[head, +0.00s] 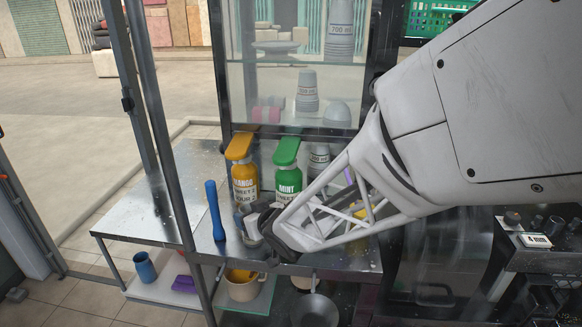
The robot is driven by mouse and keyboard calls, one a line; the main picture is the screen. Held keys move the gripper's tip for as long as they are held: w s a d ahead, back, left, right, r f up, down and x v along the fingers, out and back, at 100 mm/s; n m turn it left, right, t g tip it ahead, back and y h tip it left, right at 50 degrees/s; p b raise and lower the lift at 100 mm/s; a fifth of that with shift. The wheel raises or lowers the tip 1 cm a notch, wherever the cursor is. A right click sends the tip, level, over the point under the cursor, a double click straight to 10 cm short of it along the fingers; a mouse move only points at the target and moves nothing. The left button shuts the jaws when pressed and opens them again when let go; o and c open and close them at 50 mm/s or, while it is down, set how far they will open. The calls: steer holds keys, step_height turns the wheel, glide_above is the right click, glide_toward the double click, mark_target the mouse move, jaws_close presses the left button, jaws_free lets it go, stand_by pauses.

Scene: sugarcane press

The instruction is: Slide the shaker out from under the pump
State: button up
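A yellow-orange pump bottle (243,183) and a green pump bottle (287,178) labelled MINT stand upright side by side on the metal counter. A small grey metallic cup, apparently the shaker (251,226), shows in part in front of the orange bottle, below its pump head. My gripper (257,224) is low over the counter at this cup, its dark fingers close around or beside it. The fingers and arm hide much of the cup, so I cannot tell whether they grip it.
A blue upright tool (215,211) stands just left of my gripper. A glass cabinet (300,70) with stacked cups is behind the bottles. A metal post (160,130) rises at the left. The left counter (145,220) is bare.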

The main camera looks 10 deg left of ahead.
steer(key=shift+s, duration=0.1)
steer(key=o, duration=1.3)
steer(key=shift+d, duration=0.15)
steer(key=shift+v, duration=3.85)
steer(key=shift+r, duration=0.15)
steer(key=shift+r, duration=4.9)
